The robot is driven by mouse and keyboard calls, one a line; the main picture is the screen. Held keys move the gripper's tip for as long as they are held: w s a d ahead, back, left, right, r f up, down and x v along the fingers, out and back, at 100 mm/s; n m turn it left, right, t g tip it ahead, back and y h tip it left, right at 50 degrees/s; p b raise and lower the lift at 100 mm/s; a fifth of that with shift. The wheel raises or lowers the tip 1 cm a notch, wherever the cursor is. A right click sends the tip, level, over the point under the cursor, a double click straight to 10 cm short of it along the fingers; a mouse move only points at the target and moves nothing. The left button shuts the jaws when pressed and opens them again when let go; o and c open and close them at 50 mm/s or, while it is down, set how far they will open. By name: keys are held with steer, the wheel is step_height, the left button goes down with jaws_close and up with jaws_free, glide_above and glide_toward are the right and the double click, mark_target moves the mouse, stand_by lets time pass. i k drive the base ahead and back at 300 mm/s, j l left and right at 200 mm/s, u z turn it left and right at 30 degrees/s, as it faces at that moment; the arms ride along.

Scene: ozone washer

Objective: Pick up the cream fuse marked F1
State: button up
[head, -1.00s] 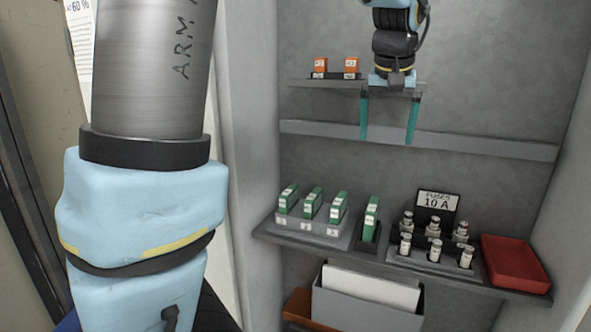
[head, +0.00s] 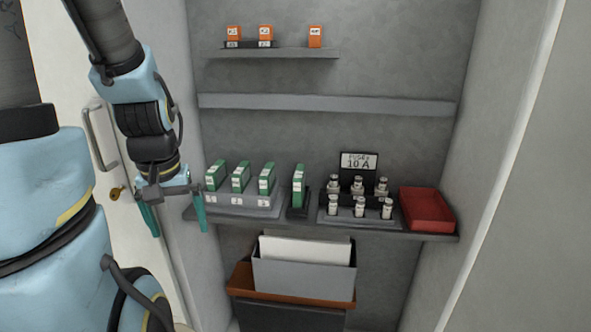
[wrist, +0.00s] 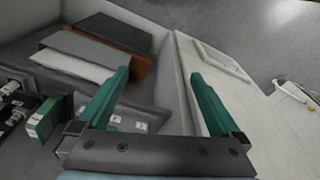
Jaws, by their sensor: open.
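Several small cream fuses with metal caps stand upright in two rows in a grey-and-black rack (head: 357,219), below a sign reading FUSES 10 A (head: 360,161). The front row has a left fuse (head: 333,206), a middle fuse (head: 360,207) and a right fuse (head: 386,208). Their markings are too small to read, so I cannot tell which is F1. My gripper (head: 179,231) is open and empty at the shelf's left end, well left of the rack. In the wrist view, its teal fingers (wrist: 159,76) are apart, and some fuses (wrist: 10,88) show at the left edge.
Green modules (head: 240,178) in a grey holder and a single green module (head: 298,186) stand between my gripper and the rack. A red tray (head: 427,209) sits right of the rack. Orange blocks (head: 315,37) are on the upper shelf. A grey bin (head: 304,277) is below.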

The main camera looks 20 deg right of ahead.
mark_target(334, 179)
steer(key=i+l+z, duration=0.15)
steer(key=z, duration=0.4)
steer(key=i+j+z, duration=0.15)
steer(key=i+j, duration=0.05)
steer(key=i, duration=0.1)
